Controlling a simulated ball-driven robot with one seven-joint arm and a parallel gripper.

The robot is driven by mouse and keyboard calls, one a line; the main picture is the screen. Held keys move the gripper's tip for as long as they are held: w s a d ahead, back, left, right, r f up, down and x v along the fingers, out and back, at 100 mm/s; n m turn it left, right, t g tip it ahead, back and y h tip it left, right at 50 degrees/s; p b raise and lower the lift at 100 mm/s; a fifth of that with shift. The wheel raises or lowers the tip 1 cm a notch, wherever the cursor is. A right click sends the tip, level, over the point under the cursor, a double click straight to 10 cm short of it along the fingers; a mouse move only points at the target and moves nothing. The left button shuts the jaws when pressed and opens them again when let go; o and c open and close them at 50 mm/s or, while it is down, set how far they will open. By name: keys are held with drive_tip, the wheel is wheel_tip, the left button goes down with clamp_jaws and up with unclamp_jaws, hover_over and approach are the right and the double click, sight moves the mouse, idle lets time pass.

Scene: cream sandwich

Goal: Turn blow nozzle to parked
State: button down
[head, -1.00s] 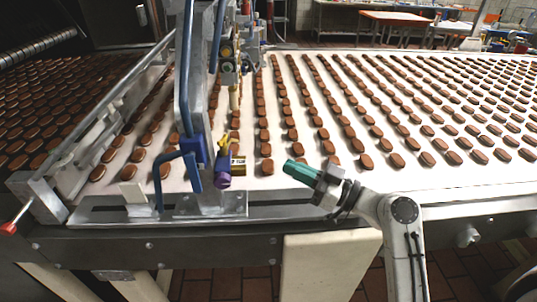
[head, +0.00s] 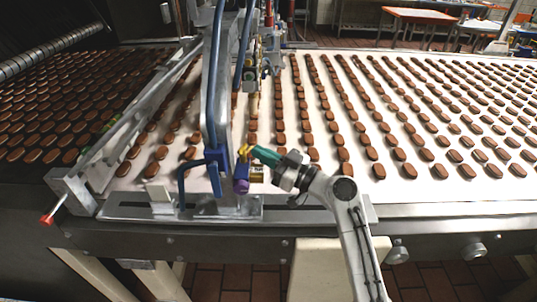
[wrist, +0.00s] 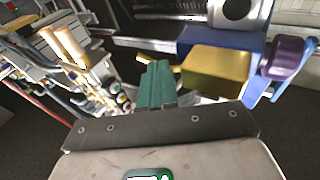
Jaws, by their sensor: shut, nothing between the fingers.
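The blow nozzle fitting stands on a blue clamp (head: 214,166) at the belt's near edge. It has a purple end piece (head: 241,186) and a yellow lever-like part (head: 244,152) above it. In the wrist view, the yellow block (wrist: 216,68), the purple piece (wrist: 287,57) and the blue bracket are to the right of my fingers. My gripper (head: 256,151) has teal fingers, shut and empty, with their tips close to the right side of the yellow part. In the wrist view, the fingers (wrist: 155,84) overlap a thin yellow tab; I cannot tell whether they touch it.
A white belt (head: 300,185) carries rows of brown biscuits. A grey upright post (head: 216,95) with blue hoses rises behind the clamp. A metal rail (head: 120,211) runs along the near edge. A red-knobbed lever (head: 47,220) sticks out at left.

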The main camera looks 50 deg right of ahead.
drive_tip(key=shift+f+b, duration=0.15)
drive_tip(key=shift+b, duration=0.3)
drive_tip(key=n+y+b, duration=0.1)
drive_tip(key=y+b, duration=0.1)
drive_tip(key=b, duration=0.1)
drive_tip(key=w+n+g+y+b, duration=0.1)
drive_tip(key=y+b, duration=0.1)
drive_tip(key=b, duration=0.2)
drive_tip(key=w+n+y+b, duration=0.1)
drive_tip(key=y+b, duration=0.1)
drive_tip(key=b, duration=0.2)
drive_tip(key=shift+w+d+n+g, duration=0.1)
drive_tip(key=shift+d+n+g, duration=0.2)
drive_tip(key=shift+n+g, duration=0.1)
